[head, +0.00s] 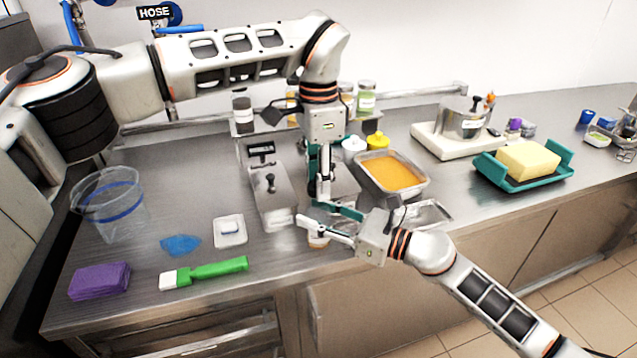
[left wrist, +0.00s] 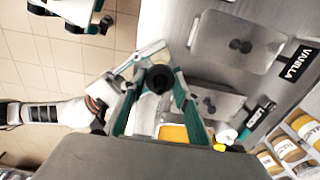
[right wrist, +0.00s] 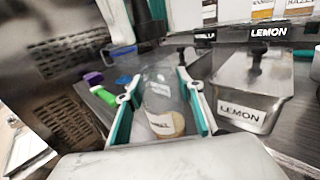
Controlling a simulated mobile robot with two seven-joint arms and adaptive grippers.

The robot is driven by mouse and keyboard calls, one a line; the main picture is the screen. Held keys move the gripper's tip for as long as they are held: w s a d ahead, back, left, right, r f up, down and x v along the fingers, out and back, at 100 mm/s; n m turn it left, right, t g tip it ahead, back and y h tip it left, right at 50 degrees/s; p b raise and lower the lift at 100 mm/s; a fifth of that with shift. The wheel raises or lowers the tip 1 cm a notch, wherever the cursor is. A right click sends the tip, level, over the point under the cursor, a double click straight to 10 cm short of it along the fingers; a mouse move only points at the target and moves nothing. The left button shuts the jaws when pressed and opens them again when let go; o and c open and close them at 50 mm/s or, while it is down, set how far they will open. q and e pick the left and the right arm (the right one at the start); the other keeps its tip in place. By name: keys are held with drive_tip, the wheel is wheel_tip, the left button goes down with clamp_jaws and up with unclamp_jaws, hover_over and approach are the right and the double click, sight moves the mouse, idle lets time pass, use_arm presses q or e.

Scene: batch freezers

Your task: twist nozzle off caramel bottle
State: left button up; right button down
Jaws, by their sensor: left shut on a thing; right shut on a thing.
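The caramel bottle (right wrist: 160,108) is clear with a white label and a little tan sauce at its bottom. It stands upright between the fingers of my right gripper (right wrist: 163,88), which is shut on it. In the head view only its lower end (head: 318,241) shows below my right gripper (head: 328,222). My left gripper (head: 321,192) points down from above the bottle. In the left wrist view the dark nozzle (left wrist: 159,79) sits between the fingers of my left gripper (left wrist: 160,88), which is shut on it.
A lidded steel container (head: 270,195) stands just left of the grippers. An orange-filled pan (head: 392,172) lies to their right. A white dish (head: 230,231), green brush (head: 218,270) and purple sponge (head: 100,281) lie left, near a clear pitcher (head: 110,205). The counter's front edge is close.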

use_arm(q)
drive_tip(key=shift+r, duration=1.5)
use_arm(e)
drive_tip(key=c, duration=1.2)
unclamp_jaws()
drive_tip(key=shift+c, duration=0.2)
